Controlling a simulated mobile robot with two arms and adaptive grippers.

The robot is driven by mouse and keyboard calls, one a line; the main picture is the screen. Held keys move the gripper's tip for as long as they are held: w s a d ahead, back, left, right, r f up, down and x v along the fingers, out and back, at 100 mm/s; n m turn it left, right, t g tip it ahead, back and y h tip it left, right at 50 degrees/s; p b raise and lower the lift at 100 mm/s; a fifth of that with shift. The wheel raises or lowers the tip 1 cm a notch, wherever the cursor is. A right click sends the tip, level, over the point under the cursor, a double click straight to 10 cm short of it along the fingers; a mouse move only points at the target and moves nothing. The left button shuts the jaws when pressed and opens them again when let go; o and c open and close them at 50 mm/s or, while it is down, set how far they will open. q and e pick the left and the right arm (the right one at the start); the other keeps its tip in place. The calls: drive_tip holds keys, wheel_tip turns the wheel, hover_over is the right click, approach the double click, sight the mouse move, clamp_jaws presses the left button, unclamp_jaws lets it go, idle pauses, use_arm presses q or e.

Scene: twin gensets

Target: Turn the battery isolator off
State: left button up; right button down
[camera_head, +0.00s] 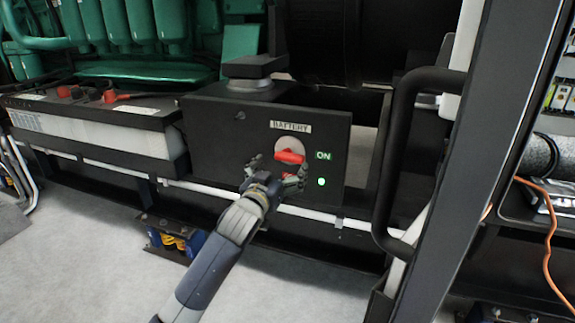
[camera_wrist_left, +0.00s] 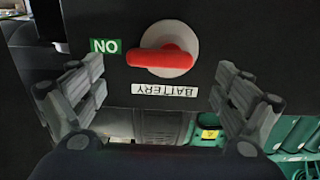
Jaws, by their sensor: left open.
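The battery isolator's red handle (camera_head: 289,157) sits on a pale round plate on the front of a dark box (camera_head: 225,133) labelled BATTERY. It lies about level, with its end toward the green ON label (camera_head: 323,155). A green lamp (camera_head: 321,181) is lit below the label. My left gripper (camera_head: 275,173) is open in front of the isolator, just below the handle. The left wrist view, which is upside down, shows the red handle (camera_wrist_left: 158,60) ahead between the spread fingers, untouched as far as I can tell. My right gripper is not in view.
A battery (camera_head: 95,122) with red terminal caps stands left of the box. A black grab handle (camera_head: 395,150) and a dark upright post (camera_head: 480,150) rise at the right. A blue and yellow item (camera_head: 175,242) is near the floor. The pale floor (camera_head: 90,270) at front left is clear.

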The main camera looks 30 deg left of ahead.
sight(288, 159)
use_arm(q)
drive_tip(key=shift+b+x, duration=0.6)
drive_tip(key=shift+x, duration=1.85)
drive_tip(key=c, duration=1.1)
